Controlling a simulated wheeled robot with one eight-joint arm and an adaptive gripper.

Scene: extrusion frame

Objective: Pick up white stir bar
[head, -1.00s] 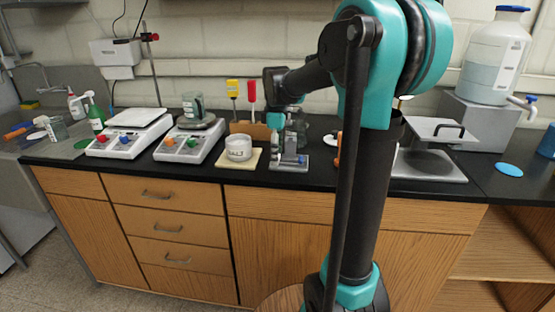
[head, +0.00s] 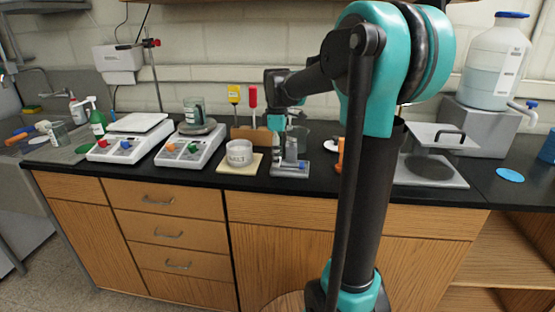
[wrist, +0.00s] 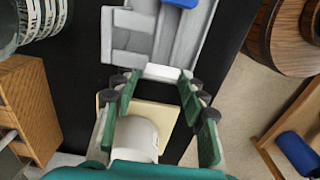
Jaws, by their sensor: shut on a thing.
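In the wrist view my gripper (wrist: 160,90) has its two green-padded fingers around a short white bar (wrist: 163,72), which looks like the white stir bar. The bar spans the space between the fingertips and lies visually against the edge of a grey device (wrist: 125,45) with a blue knob. I cannot tell whether the bar is clear of the device. In the head view the gripper (head: 277,148) points down near the grey device (head: 290,172); the bar is too small to make out there.
A white salt tub (head: 239,153) on a beige mat (head: 228,169) stands left of the device. A wooden block (head: 248,134) holds yellow- and red-handled tools behind. Two white instruments with knobs stand further left. A metal plate (head: 455,177) lies to the right.

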